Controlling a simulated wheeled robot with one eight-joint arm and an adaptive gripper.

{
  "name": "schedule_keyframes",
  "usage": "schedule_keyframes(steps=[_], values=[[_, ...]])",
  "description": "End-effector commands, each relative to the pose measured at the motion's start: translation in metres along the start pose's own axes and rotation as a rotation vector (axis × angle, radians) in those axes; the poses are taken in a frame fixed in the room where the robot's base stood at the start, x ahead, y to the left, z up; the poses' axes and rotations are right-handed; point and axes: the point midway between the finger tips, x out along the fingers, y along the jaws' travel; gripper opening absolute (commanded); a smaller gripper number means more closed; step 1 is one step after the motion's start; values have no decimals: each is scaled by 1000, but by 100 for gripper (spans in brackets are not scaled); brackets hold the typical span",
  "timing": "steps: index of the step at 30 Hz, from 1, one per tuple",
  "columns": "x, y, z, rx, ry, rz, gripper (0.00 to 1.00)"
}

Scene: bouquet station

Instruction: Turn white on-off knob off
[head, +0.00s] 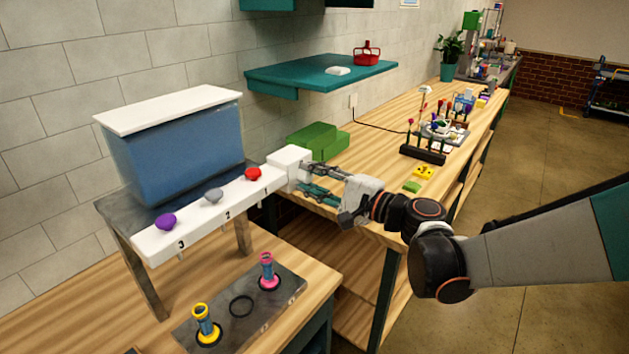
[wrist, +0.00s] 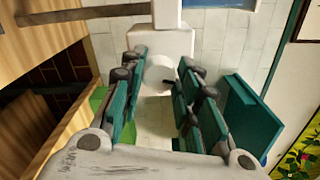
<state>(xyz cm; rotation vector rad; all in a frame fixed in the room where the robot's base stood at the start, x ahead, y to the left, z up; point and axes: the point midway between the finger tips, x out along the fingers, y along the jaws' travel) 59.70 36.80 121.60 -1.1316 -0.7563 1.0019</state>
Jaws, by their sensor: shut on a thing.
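The white on-off knob (wrist: 158,73) shows in the wrist view as a pale round shape on the end of a white box. The white box (head: 289,160) sits at the right end of the white bar in the head view. My gripper (head: 308,180) reaches the box's right side. The knob's exact turn angle cannot be told.
The white bar (head: 200,215) carries a red knob (head: 253,174), a grey knob (head: 213,195) and a purple knob (head: 166,221) below a blue tank (head: 185,150). A green block (head: 318,140) lies behind my gripper. A teal shelf (head: 310,75) hangs above.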

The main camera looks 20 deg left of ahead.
Motion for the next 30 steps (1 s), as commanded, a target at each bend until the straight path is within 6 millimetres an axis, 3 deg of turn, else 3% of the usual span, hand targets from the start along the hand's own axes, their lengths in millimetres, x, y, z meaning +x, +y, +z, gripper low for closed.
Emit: schedule_keyframes(steps=[12,30], values=[[0,2,0,-240,-1,1,6],[0,2,0,-295,-1,2,6]])
